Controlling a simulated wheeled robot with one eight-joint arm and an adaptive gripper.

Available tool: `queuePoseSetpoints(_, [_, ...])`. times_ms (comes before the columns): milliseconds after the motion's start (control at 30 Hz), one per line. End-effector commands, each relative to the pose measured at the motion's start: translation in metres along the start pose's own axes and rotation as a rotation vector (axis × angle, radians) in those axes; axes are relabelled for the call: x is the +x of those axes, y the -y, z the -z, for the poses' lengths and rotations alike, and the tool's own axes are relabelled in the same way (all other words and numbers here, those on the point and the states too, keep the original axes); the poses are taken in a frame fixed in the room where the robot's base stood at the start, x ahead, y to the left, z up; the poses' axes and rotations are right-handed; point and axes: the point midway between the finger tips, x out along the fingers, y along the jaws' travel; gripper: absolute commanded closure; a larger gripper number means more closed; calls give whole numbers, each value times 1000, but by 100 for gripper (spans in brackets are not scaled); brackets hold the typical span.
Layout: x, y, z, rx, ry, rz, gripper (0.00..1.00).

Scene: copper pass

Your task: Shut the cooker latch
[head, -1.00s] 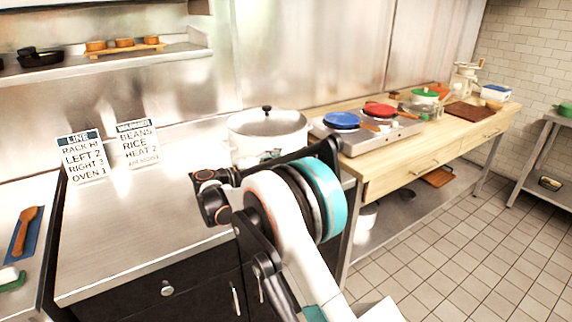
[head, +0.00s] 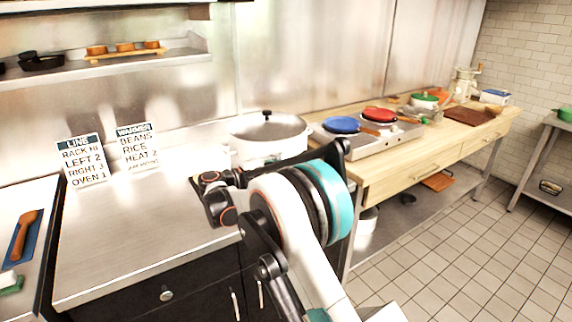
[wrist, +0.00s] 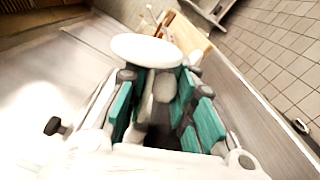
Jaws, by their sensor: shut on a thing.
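The cooker (head: 262,146) is a round white pot with a steel lid and a dark knob. It stands at the right end of the steel counter, partly behind my arm. In the head view my arm hides my gripper and the latch. In the wrist view my gripper (wrist: 163,92) has its teal-padded fingers on either side of a grey piece (wrist: 164,86). It is shut on this piece, which seems to be the cooker latch. A white oval shape (wrist: 147,50) lies just beyond the fingertips; I cannot tell what it is.
A wooden table (head: 400,165) to the right carries a hob with a blue pan (head: 341,125) and a red pan (head: 379,115). Two sign cards (head: 83,160) stand on the steel counter (head: 140,235). The counter left of the cooker is mostly clear.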

Motion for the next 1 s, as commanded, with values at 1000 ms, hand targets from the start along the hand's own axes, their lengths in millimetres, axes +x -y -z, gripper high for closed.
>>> queuePoseSetpoints(1000, [0,-14,-4,-516,2,14,100])
